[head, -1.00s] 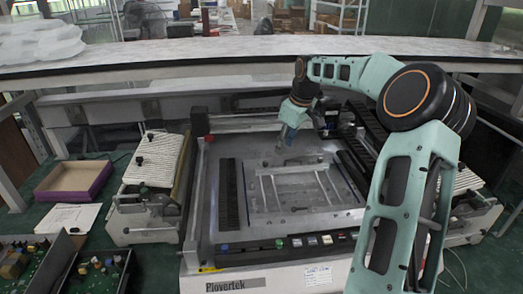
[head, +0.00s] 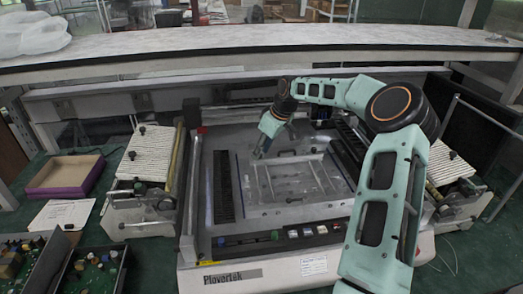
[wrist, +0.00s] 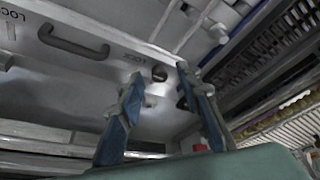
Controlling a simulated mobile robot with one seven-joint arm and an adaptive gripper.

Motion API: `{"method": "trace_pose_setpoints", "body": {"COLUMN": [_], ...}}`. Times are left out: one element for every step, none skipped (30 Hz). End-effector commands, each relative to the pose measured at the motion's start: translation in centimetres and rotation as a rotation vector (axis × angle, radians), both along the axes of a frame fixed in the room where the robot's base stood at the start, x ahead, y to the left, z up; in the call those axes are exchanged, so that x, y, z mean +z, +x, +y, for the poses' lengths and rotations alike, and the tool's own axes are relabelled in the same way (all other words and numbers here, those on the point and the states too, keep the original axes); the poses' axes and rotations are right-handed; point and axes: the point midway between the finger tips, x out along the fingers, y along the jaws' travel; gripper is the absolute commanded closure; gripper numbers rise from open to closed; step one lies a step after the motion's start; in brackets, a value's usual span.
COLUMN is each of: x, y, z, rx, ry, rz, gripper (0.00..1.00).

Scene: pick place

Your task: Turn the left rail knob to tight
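My gripper (head: 259,153) hangs over the left part of the machine's recessed plate (head: 256,203), pointing down. In the wrist view, the two blue-grey fingers of my gripper (wrist: 160,76) stand apart with nothing held between them.
A black handle (wrist: 75,43) lies on the plate near the fingers. A red part (wrist: 200,148) shows close below the right finger. The machine's frame and rails surround the plate. A white shelf (head: 200,53) spans behind. A purple-edged box (head: 65,176) stands at left.

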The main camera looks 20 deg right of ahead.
Motion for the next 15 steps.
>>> {"method": "trace_pose_setpoints", "body": {"x": [-0.21, -0.28, -0.33, -0.35, -0.35, -0.34, -0.34, -0.33, -0.33, -0.33, -0.32, -0.32, -0.31, -0.3, -0.3], "y": [0.06, 0.08, 0.11, 0.11, 0.11, 0.11, 0.12, 0.11, 0.11, 0.11, 0.11, 0.11, 0.12, 0.12, 0.11], "z": [0.04, 0.04, 0.05, 0.05, 0.05, 0.05, 0.05, 0.05, 0.05, 0.05, 0.05, 0.05, 0.06, 0.05, 0.06], "rx": [0.0, 0.0, 0.0, 0.0, 0.0, 0.0, 0.0, 0.0, 0.0, 0.0, 0.0, 0.0, 0.0, 0.001, 0.001], "ry": [0.0, -0.001, -0.001, -0.001, -0.001, -0.001, -0.001, -0.001, -0.001, -0.001, -0.001, -0.001, -0.001, -0.001, -0.001], "rz": [0.0, 0.001, 0.001, 0.0, -0.001, -0.001, -0.001, -0.001, -0.001, -0.001, -0.001, -0.001, -0.001, -0.001, -0.001], "gripper": [0.68, 0.68, 0.68, 0.68, 0.68, 0.68, 0.68, 0.68, 0.68, 0.7, 0.73, 0.78, 0.81, 0.84, 0.89]}}
